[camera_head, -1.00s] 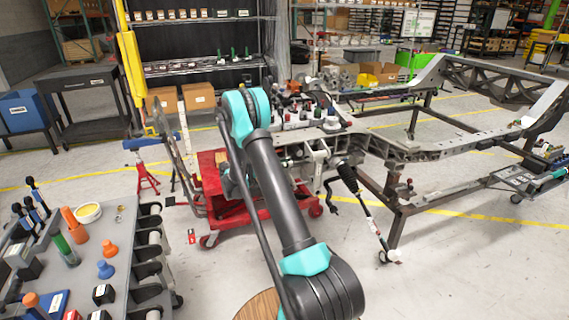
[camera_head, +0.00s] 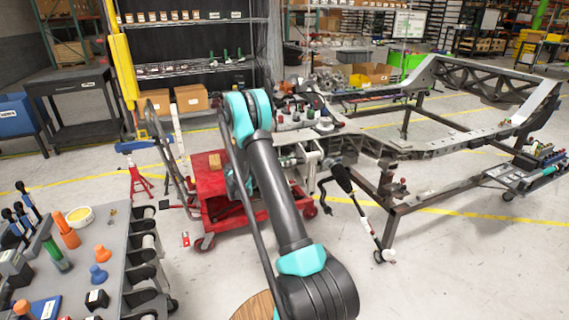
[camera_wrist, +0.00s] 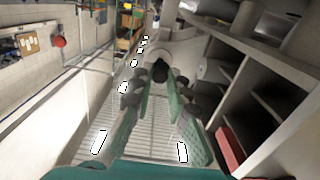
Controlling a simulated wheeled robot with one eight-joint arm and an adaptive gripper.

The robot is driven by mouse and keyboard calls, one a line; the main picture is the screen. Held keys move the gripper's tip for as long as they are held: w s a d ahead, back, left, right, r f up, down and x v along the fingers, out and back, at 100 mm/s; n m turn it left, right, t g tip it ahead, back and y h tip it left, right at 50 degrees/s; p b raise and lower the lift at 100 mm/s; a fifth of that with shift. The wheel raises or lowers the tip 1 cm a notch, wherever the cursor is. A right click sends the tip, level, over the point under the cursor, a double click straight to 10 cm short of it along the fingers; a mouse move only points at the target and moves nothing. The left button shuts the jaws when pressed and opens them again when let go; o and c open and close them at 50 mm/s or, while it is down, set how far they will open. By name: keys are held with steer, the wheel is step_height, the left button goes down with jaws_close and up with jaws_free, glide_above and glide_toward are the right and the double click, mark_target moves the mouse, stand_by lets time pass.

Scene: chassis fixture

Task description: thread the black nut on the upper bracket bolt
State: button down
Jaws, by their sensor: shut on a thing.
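In the wrist view my gripper (camera_wrist: 160,82) has its two green fingers closed on the black nut (camera_wrist: 160,70), which shows as a small dark round piece between the tips. A pale metal surface with a rounded form (camera_wrist: 185,55) lies behind the nut. I cannot tell whether the nut touches it. The upper bracket bolt cannot be picked out in either view. In the head view my arm reaches towards the near left end of the grey chassis frame (camera_head: 415,152), and my gripper is hidden behind the arm.
A red cart (camera_head: 212,182) stands under the chassis end. A grey tool cart (camera_head: 105,245) with small parts is at the lower left. A black-handled tool (camera_head: 342,178) slants down beside the chassis. In the wrist view, grey frame members (camera_wrist: 265,65) run close on the right.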

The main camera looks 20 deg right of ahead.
steer(key=shift+d, duration=0.3)
steer(key=shift+d, duration=0.5)
steer(key=shift+d, duration=0.35)
stand_by(1.0)
steer(key=m, duration=0.6)
steer(key=shift+d+m, duration=0.1)
steer(key=shift+m, duration=0.3)
steer(key=m, duration=0.7)
steer(key=shift+w+d, duration=0.1)
